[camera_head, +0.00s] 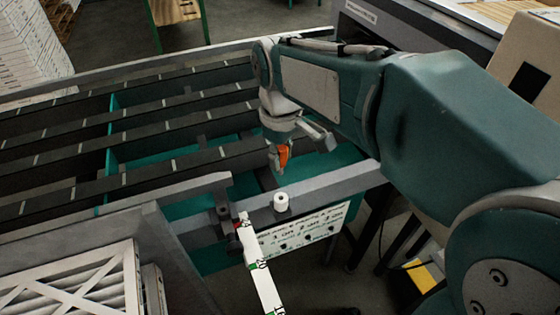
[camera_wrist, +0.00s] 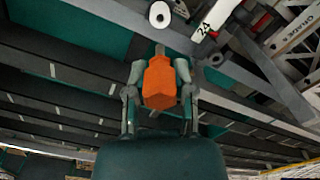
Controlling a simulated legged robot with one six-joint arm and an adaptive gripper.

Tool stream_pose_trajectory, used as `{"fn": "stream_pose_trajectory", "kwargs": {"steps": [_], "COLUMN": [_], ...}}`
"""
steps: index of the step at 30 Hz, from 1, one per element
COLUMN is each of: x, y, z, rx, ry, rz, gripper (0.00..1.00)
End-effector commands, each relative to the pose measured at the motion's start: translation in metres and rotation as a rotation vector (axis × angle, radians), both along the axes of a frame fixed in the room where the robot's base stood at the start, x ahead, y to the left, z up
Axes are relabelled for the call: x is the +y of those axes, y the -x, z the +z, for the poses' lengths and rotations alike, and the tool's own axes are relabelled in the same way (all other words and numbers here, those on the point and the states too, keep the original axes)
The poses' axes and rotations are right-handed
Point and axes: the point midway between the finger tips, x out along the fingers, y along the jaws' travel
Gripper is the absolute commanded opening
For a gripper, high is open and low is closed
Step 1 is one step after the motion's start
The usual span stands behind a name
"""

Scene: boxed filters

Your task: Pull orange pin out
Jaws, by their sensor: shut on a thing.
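The orange pin (camera_wrist: 159,84) is held between the two fingers of my gripper (camera_wrist: 160,75) in the wrist view. It has a blocky orange body with a short grey shaft at its far end. In the head view the orange pin (camera_head: 284,155) shows as a small patch at my gripper (camera_head: 279,160), above the teal frame of the machine. A white cylinder (camera_head: 281,202) stands on the grey rail in front of it, apart from the gripper. I cannot tell whether the pin's shaft sits in a hole.
The slatted conveyor table (camera_head: 130,140) fills the left. A white numbered ruler strip (camera_head: 262,275) sticks out in front beside a labelled white panel (camera_head: 300,232). A boxed filter (camera_head: 75,285) lies at lower left. A machine with a cardboard box (camera_head: 530,60) stands at upper right.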

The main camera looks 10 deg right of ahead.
Motion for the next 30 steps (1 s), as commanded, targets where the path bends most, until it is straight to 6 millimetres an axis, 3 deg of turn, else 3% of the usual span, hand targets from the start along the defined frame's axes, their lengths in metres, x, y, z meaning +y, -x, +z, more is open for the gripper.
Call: {"fn": "stream_pose_trajectory", "kwargs": {"steps": [16,30], "x": [0.000,0.000], "y": [0.000,0.000], "z": [0.037,0.041], "rx": [-0.001,0.001], "ry": [0.000,0.001], "rz": [0.000,0.000], "gripper": [0.00,0.00]}}
